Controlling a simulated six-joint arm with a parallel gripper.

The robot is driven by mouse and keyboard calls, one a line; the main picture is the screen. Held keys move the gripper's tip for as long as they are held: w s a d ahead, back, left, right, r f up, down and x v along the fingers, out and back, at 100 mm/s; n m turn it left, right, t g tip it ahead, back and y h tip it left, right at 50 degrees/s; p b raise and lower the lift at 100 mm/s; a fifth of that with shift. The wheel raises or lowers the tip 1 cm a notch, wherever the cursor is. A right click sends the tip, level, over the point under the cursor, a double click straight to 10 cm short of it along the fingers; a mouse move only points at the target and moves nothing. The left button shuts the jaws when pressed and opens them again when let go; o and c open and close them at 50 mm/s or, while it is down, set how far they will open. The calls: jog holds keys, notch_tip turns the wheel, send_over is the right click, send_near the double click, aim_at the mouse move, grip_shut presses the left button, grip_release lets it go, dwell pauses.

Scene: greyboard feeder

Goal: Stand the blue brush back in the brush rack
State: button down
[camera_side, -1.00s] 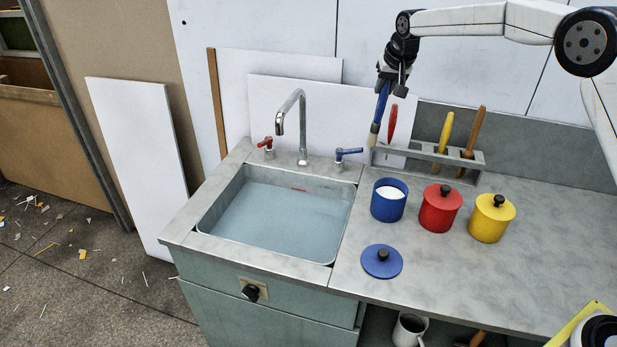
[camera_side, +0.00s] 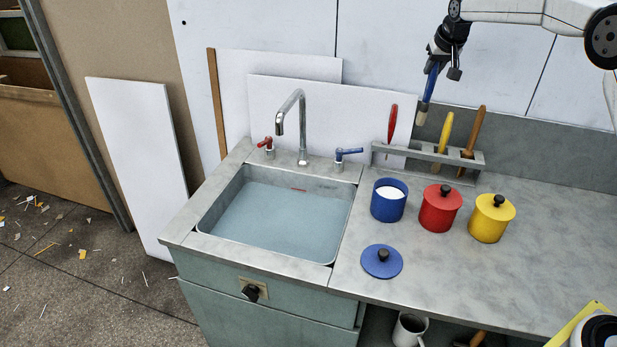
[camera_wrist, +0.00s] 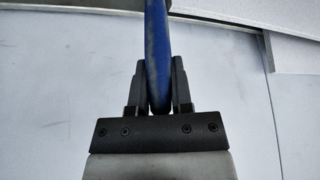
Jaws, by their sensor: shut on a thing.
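The blue brush (camera_side: 429,88) hangs from my gripper (camera_side: 434,66) in the side view, handle up and pale bristle end (camera_side: 422,116) down, slightly tilted. My gripper is shut on its handle. In the wrist view the blue handle (camera_wrist: 157,50) runs between the two dark fingers (camera_wrist: 158,95). The brush rack (camera_side: 428,154) is a grey slotted holder at the back of the counter. The bristle end is above the rack, between the red and yellow brushes in the picture. It looks clear of the rack.
A red-handled tool (camera_side: 392,123), a yellow one (camera_side: 445,131) and a brown wooden one (camera_side: 473,131) stand in the rack. In front are an open blue pot (camera_side: 388,207), a red pot (camera_side: 440,212), a yellow pot (camera_side: 490,222) and a blue lid (camera_side: 382,262). The sink (camera_side: 205,225) is at left.

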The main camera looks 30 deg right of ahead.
aim_at(425, 113)
jog(key=shift+f, duration=6.75)
jog(key=shift+c, duration=2.2)
grip_release()
jog(key=v, duration=0.7)
jog(key=shift+s+r, duration=0.15)
jog(key=shift+r, duration=0.15)
jog(key=shift+a, duration=0.15)
